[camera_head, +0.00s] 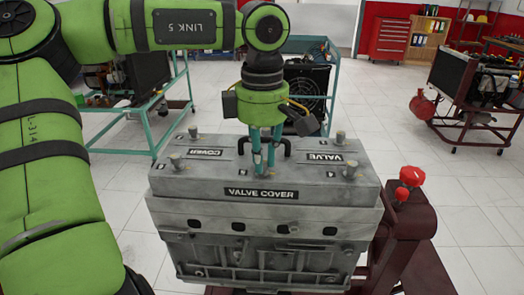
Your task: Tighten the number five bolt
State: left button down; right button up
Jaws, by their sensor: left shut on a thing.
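The grey engine block has a valve cover (224,181) on top, with a "VALVE COVER" label on its front edge. My left gripper (264,166) points straight down at the middle of the cover, its two teal fingers close together and shut on a bolt there. The fingers hide most of this bolt. Other bolts stand upright near the corners: back left (193,131), front left (175,161), back right (340,136) and front right (351,169). My right gripper is not in view.
Black handles stand on the cover close beside the fingers. A dark red engine stand (405,232) with red knobs (410,176) is at the right. Teal carts (132,125) and another engine trainer (472,85) stand behind. The tiled floor between is clear.

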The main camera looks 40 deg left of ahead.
pick_arm(q)
jog(key=shift+m, duration=0.6)
jog(key=c, duration=1.2)
grip_release()
notch_tip(320, 180, up, 12)
